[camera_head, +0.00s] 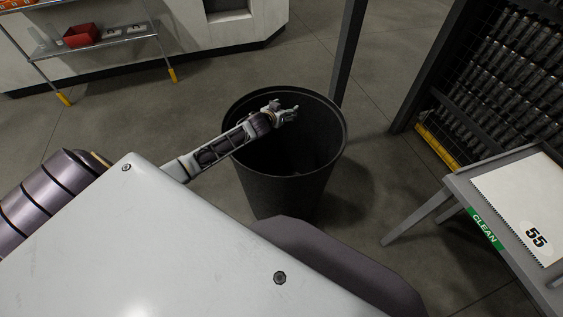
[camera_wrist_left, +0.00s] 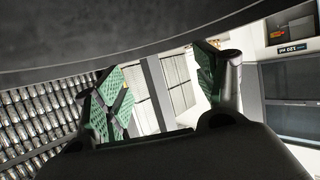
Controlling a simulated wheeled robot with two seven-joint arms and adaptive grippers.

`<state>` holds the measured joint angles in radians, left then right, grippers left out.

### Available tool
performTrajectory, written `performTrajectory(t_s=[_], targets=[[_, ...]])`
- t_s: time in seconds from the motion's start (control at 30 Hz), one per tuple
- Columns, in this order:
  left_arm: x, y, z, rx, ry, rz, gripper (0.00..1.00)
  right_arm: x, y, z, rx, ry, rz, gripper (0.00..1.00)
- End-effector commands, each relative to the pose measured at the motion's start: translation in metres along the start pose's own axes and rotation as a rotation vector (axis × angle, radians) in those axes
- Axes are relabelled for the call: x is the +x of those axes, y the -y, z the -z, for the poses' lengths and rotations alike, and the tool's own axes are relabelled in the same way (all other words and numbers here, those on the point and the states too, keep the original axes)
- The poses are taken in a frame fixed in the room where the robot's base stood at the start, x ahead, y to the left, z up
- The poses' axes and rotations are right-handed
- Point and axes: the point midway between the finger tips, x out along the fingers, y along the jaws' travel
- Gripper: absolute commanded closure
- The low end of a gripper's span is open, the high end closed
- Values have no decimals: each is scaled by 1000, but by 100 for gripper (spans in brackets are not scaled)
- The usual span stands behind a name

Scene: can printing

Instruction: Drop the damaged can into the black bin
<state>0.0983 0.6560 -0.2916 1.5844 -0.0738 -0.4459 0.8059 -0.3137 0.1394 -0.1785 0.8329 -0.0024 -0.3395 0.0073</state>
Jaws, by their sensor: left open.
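The black bin (camera_head: 290,185) stands on the floor in the middle of the head view, round and open at the top. My left arm reaches in from the left over its rim. My left gripper (camera_head: 287,112) is over the bin's mouth. In the left wrist view my left gripper (camera_wrist_left: 165,85) is open, its green-padded fingers apart with nothing between them. The bin's dark inner wall (camera_wrist_left: 130,35) fills the top of that view. I see no damaged can in either view; the bin's inside is too dark to make out its contents. My right gripper is not in view.
A small table (camera_head: 452,195) with a green CLEAN label and a sheet marked 55 stands at the right. Behind it is a rack of many cans (camera_head: 515,75). A grey post (camera_head: 348,50) rises behind the bin. A shelf with a red box (camera_head: 81,36) is at the upper left.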

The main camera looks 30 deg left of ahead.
Motion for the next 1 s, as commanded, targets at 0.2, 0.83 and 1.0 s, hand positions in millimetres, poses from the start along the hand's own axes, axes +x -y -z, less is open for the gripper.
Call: performTrajectory(t_s=[0.2, 0.83, 1.0], targets=[[-7, 0, -1, 0, 1, 0, 30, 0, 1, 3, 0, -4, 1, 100], [-53, 0, -1, 0, 1, 1, 30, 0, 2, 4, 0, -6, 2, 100], [-65, 0, -1, 0, 1, 0, 30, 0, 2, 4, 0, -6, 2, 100]])
